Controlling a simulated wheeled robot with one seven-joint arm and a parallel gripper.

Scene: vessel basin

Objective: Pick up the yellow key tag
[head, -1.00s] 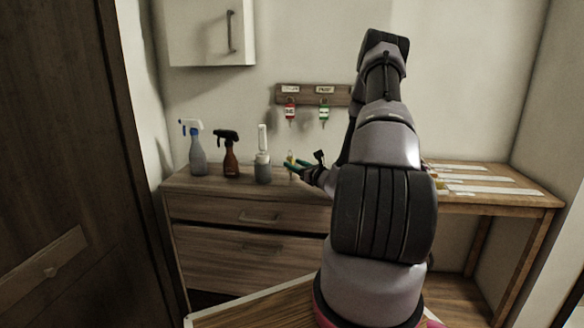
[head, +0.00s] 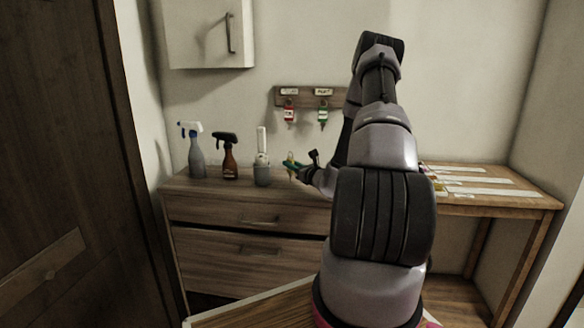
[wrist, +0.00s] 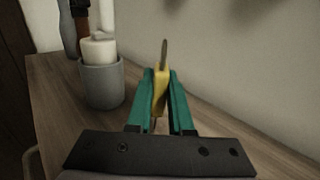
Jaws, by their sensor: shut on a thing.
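The yellow key tag (wrist: 161,88) is between the two green fingers of my gripper (wrist: 161,98) in the wrist view. The gripper is shut on it, and a thin grey part sticks up from the tag. In the head view, my gripper (head: 293,167) is over the right part of the dresser top, to the right of the brush holder, with a small bit of yellow (head: 290,159) at its tips. The gap between the tag and the dresser top is hard to judge.
A grey brush holder (wrist: 103,84) stands close to the left of my gripper. Brown (head: 230,160) and grey (head: 196,157) spray bottles stand farther left. Red (head: 289,115) and green (head: 323,115) key tags hang from a wall rack. A wooden table (head: 500,202) stands at the right.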

